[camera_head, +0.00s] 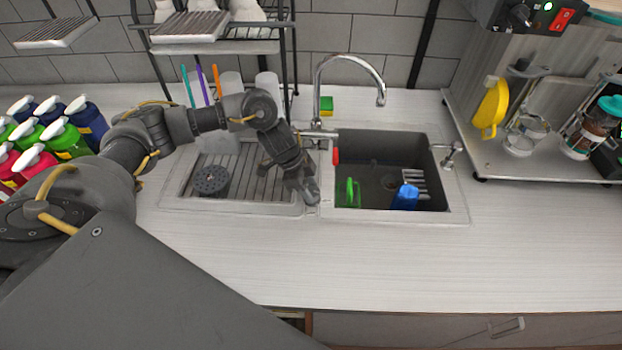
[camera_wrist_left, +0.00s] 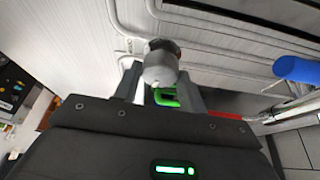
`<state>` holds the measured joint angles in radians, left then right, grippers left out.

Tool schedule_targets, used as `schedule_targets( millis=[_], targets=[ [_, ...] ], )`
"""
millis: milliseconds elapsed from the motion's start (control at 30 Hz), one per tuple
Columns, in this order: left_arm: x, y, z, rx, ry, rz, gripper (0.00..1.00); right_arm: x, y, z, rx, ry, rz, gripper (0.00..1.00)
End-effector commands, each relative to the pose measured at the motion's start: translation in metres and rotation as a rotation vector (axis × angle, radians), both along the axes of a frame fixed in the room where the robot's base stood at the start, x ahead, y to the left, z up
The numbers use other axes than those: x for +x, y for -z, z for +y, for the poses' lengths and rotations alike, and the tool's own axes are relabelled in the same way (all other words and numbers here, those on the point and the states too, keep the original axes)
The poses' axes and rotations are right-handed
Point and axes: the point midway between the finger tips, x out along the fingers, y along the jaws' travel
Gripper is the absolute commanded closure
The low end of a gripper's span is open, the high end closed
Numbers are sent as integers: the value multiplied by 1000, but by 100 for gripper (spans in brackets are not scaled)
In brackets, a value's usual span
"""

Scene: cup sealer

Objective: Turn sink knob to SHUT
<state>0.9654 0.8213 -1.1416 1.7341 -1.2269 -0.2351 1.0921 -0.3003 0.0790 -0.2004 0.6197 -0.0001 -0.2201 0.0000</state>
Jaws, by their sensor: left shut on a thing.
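My left gripper (camera_head: 307,190) points down at the divider between the drainboard and the basin of the sink (camera_head: 460,205). In the left wrist view, a rounded metal sink knob (camera_wrist_left: 160,64) sits between the two fingers. The gripper is shut on this knob. In the head view the gripper hides most of the knob, and I cannot read its setting. The curved chrome faucet (camera_head: 348,60) rises behind the divider, with a red-tipped piece (camera_head: 336,156) lower down. My right gripper is out of view.
A green item (camera_head: 350,192) and a blue item (camera_head: 406,197) are in the basin. A metal fixture (camera_head: 450,155) stands at its right edge. Several colored bottles (camera_head: 60,137) stand at left, a rack (camera_head: 215,46) behind. The front counter (camera_head: 400,265) is clear.

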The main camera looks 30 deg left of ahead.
Motion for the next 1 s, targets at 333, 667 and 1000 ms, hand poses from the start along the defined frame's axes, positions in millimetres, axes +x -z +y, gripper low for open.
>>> schedule_targets(
  millis=[333,667,1000],
  targets=[
    [4,-6,-2,-8,-212,-14,82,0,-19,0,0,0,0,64],
    [4,-5,-2,-7,-284,-16,82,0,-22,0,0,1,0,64],
    [5,-5,-2,-8,-290,-17,82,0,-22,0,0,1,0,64]
  ],
)
